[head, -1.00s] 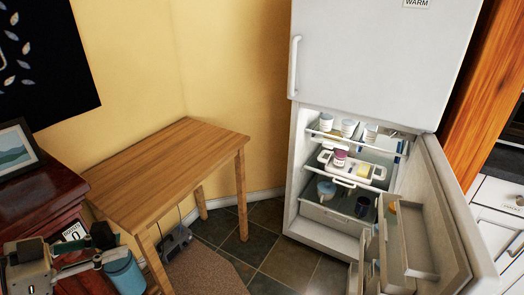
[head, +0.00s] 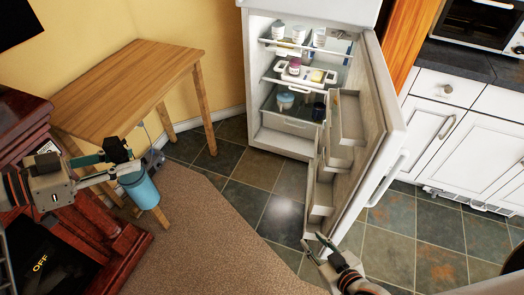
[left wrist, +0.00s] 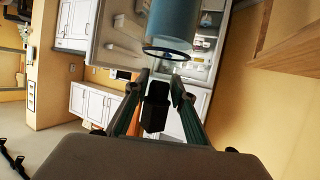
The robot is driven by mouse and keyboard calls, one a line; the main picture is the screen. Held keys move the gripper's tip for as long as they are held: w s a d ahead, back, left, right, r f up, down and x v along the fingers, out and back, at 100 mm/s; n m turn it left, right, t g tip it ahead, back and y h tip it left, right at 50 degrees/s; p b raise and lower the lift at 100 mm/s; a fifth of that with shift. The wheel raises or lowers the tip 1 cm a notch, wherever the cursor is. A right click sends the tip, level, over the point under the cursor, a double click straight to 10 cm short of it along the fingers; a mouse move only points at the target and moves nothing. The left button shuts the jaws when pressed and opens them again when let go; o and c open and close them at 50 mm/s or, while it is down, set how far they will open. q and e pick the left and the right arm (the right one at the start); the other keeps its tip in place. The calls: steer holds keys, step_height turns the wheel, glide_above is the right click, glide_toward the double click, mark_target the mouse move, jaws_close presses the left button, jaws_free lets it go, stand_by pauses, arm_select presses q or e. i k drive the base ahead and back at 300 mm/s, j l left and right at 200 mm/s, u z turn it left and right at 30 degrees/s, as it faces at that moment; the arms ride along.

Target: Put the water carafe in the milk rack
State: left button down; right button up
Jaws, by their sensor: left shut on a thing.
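The water carafe (head: 143,188) looks like a blue cylinder and hangs from my left gripper (head: 122,168) over the rug, in front of the wooden table. In the left wrist view the blue carafe (left wrist: 172,22) shows beyond the fingertips (left wrist: 161,85); its contact with them is unclear. The fridge stands open. Its door (head: 385,110) carries several pale racks on the inner side, the largest being an upper rack (head: 346,118); I cannot tell which is the milk rack. My right gripper (head: 320,248) is open and empty, below the door's lower end.
Fridge shelves hold white tubs (head: 299,34), a tray (head: 300,73) and a blue-lidded container (head: 285,101). The wooden table (head: 130,85) stands left of the fridge. A dark red cabinet (head: 85,235) is near my left arm. Tiled floor (head: 255,195) before the fridge is clear.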

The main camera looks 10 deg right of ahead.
mark_target(323, 200)
steer(key=z, duration=2)
steer(key=k+j, duration=0.15)
steer(key=j, duration=0.25)
steer(key=k+j, duration=0.1)
steer(key=j, duration=0.3)
steer(key=k+j+z, duration=0.1)
steer(key=j, duration=0.3)
steer(key=k, duration=0.05)
